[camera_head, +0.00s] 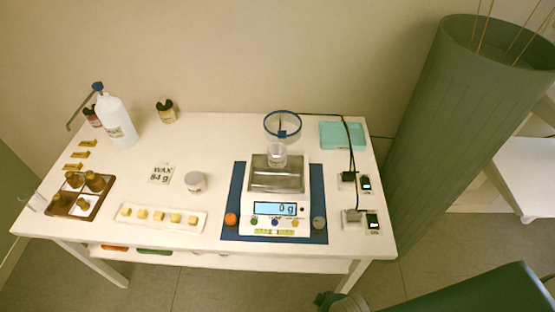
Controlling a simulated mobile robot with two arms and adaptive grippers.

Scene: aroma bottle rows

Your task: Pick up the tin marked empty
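I cannot make out either of my grippers in the head view, and nothing touches the tin.
The scale (275,208) reads 0 g on a blue mat (233,220), with a clear cup (277,152) on its pan. A white tray (128,222) of yellowish cubes, a brown bottle rack (98,207) and a white pump bottle (117,122) stand left. A dark green object (490,292) lies bottom right.

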